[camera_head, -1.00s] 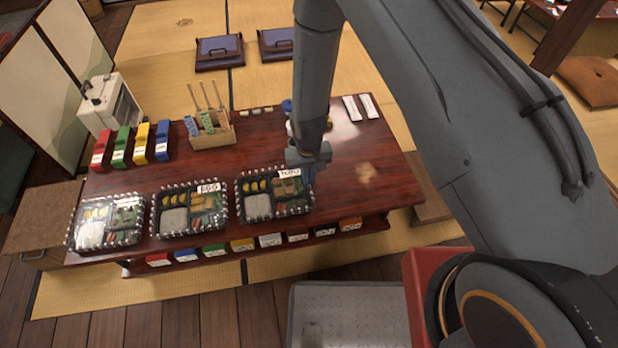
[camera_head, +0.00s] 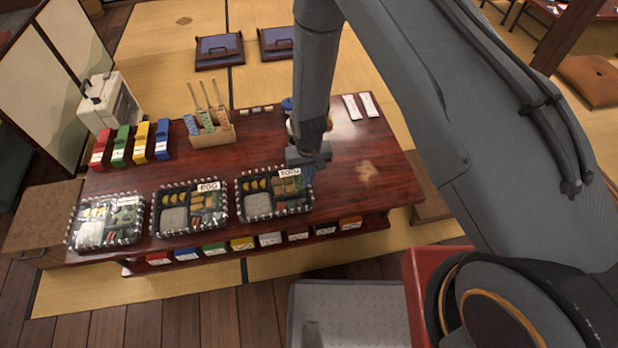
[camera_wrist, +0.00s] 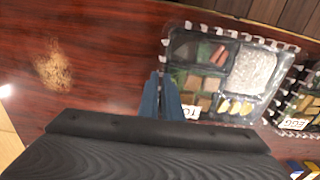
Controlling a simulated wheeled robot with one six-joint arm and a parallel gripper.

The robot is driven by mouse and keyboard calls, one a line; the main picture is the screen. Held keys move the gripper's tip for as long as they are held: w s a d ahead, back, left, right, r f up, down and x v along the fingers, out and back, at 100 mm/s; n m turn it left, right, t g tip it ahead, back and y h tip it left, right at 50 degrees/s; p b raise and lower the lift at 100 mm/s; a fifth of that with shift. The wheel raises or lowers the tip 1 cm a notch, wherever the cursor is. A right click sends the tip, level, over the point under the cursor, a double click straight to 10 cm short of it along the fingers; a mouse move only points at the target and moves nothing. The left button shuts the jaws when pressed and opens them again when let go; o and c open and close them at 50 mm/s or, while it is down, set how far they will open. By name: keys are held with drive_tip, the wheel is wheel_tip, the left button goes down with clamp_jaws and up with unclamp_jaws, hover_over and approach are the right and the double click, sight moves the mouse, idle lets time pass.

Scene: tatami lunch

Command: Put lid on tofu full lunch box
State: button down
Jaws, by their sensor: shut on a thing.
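The tofu lunch box (camera_head: 256,207) is a black tray at the right end of the row on the near side of the table, full of food in compartments. Its TOFU label (camera_head: 290,172) shows at its far right corner. In the wrist view the box (camera_wrist: 240,105) looks hazy, with a clear lid (camera_wrist: 178,50) lying over it. My gripper (camera_head: 309,180) is at the right edge of the box. In the wrist view its blue fingers (camera_wrist: 160,88) are close together, shut on the edge of the clear lid. I cannot tell whether the lid is fully seated.
The egg lunch box (camera_head: 190,208) stands just left of it, with another full box (camera_head: 105,222) farther left. Red, green, yellow and blue containers (camera_head: 141,143) and a wooden utensil holder (camera_head: 213,136) stand behind.

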drive_tip(key=c, duration=1.3)
unclamp_jaws()
drive_tip(key=shift+r, duration=0.1)
wheel_tip(320, 180, up, 8)
drive_tip(key=p, duration=0.5)
drive_tip(key=shift+c, duration=0.3)
